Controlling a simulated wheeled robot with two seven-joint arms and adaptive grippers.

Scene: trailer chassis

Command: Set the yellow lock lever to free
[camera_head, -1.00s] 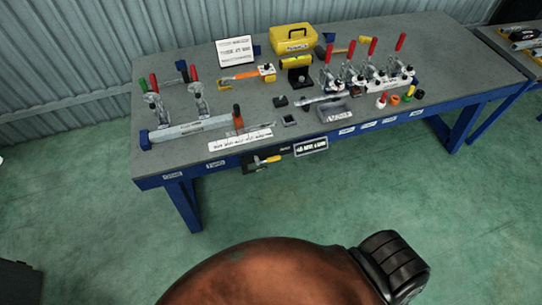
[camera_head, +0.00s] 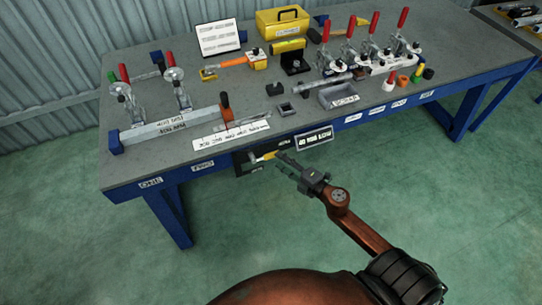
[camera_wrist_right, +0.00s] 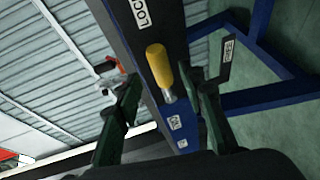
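The yellow lock lever (camera_head: 264,157) sits on a dark plate on the front face of the blue-framed bench. In the right wrist view the yellow lever (camera_wrist_right: 158,66) shows as a rounded yellow grip on a metal shank. It lies between the two fingers of my right gripper (camera_wrist_right: 155,95), with a gap visible on the left side; contact on the right cannot be told. In the head view my right gripper (camera_head: 287,168) is just right of the lever, and its fingers look open. My left gripper is not in view.
The bench top (camera_head: 225,95) carries several red-handled clamps, a yellow toolbox (camera_head: 281,22), a grey tray (camera_head: 338,95) and a long bar (camera_head: 172,129). A dark label plate (camera_head: 314,137) hangs right of the lever. The floor in front is clear.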

